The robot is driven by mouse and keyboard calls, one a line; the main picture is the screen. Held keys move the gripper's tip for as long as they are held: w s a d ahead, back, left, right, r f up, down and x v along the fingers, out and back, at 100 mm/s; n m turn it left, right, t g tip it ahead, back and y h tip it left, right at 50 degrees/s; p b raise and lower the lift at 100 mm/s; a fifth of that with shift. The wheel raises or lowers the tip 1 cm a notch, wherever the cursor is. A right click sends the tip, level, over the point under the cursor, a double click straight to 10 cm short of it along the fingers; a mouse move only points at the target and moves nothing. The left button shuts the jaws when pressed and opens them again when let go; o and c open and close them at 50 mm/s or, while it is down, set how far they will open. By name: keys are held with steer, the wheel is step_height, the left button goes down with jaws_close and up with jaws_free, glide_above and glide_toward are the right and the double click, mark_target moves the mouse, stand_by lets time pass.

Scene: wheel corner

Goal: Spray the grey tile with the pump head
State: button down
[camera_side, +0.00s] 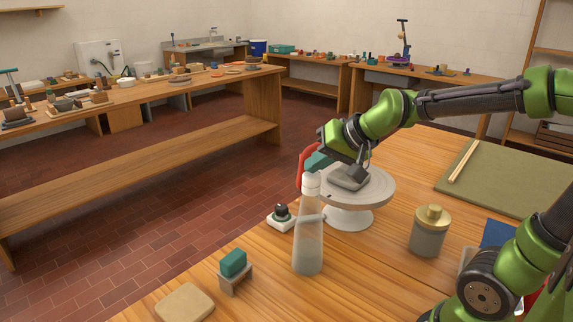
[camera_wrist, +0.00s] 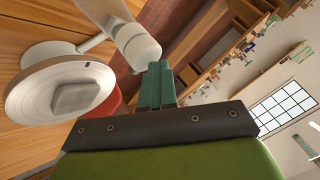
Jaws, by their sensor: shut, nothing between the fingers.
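The grey tile (camera_side: 348,178) lies on a round pale turntable (camera_side: 382,190). In the wrist view the tile (camera_wrist: 82,95) sits near the middle of the disc (camera_wrist: 30,100). A tall pale translucent bottle (camera_side: 308,245) stands upright beside the turntable, with a white pump head (camera_side: 311,184) on top. In the wrist view the pump head (camera_wrist: 140,50) is close to my fingertips, and a thin spout (camera_wrist: 92,42) points towards the turntable. My gripper (camera_side: 314,162) has teal fingers, shut and empty (camera_wrist: 155,68), near the pump head's height. I cannot tell whether they touch it.
A gold-lidded jar (camera_side: 429,235) stands right of the turntable. A green mat (camera_side: 515,185) with sticks lies beyond. A dark-knobbed white piece (camera_side: 281,218), a teal block on a stand (camera_side: 234,265) and a beige pad (camera_side: 185,303) are left. A red object (camera_side: 302,165) is behind.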

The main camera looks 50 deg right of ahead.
mark_target(316, 176)
steer(key=shift+r, duration=2.9)
steer(key=s+a+f+n+g+y, duration=0.1)
steer(key=s+a+f+n+g, duration=0.1)
steer(key=s+a+f, duration=0.3)
steer(key=s+f+n, duration=0.1)
steer(key=s+f, duration=0.2)
steer(key=s, duration=0.4)
steer(key=shift+n, duration=0.4)
